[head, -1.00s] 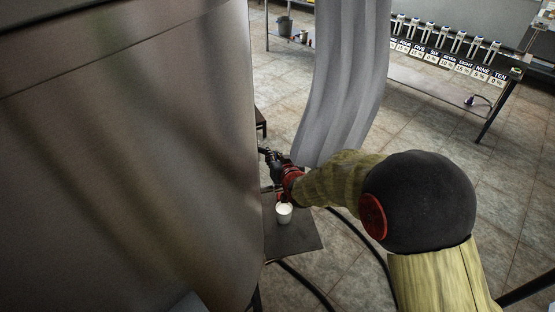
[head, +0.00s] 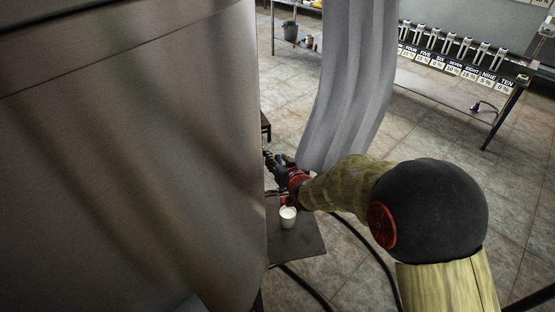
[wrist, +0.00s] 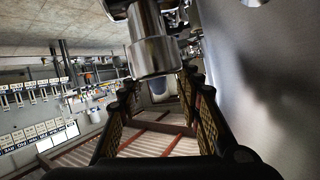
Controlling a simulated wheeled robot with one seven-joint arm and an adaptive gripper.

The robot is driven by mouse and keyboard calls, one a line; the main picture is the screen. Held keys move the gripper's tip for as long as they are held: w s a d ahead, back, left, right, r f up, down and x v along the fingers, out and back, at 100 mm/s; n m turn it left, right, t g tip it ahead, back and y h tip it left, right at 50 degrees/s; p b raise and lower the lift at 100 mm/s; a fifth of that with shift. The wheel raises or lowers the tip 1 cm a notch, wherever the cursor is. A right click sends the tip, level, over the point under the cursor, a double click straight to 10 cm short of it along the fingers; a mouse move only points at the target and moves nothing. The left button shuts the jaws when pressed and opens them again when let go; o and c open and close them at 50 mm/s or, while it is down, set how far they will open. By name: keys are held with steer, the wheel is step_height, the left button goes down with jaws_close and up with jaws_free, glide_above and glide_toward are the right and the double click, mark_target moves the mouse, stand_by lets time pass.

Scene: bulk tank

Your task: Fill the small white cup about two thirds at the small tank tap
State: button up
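The small white cup (head: 288,218) stands upright on a dark flat stand (head: 300,240) beside the big steel tank (head: 130,150). I cannot tell its fill level. My gripper (head: 273,161) is small and dark in the head view, beside the tank's edge, above and slightly left of the cup. In the wrist view my gripper (wrist: 162,98) has its fingers spread apart, with no object clearly gripped. A shiny metal tap fitting (wrist: 152,45) hangs in front of the fingers, close to them. The cup cannot be made out in the wrist view.
A hanging grey strip curtain (head: 345,80) is just behind my arm. Dark hoses (head: 365,255) run over the tiled floor. A bench with several numbered dispensers (head: 455,50) stands at the back right. The tank wall closes off the left.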

steer(key=shift+s, duration=0.1)
steer(key=v, duration=1.1)
steer(key=shift+s+r, duration=0.2)
steer(key=shift+s, duration=0.15)
steer(key=shift+d, duration=0.1)
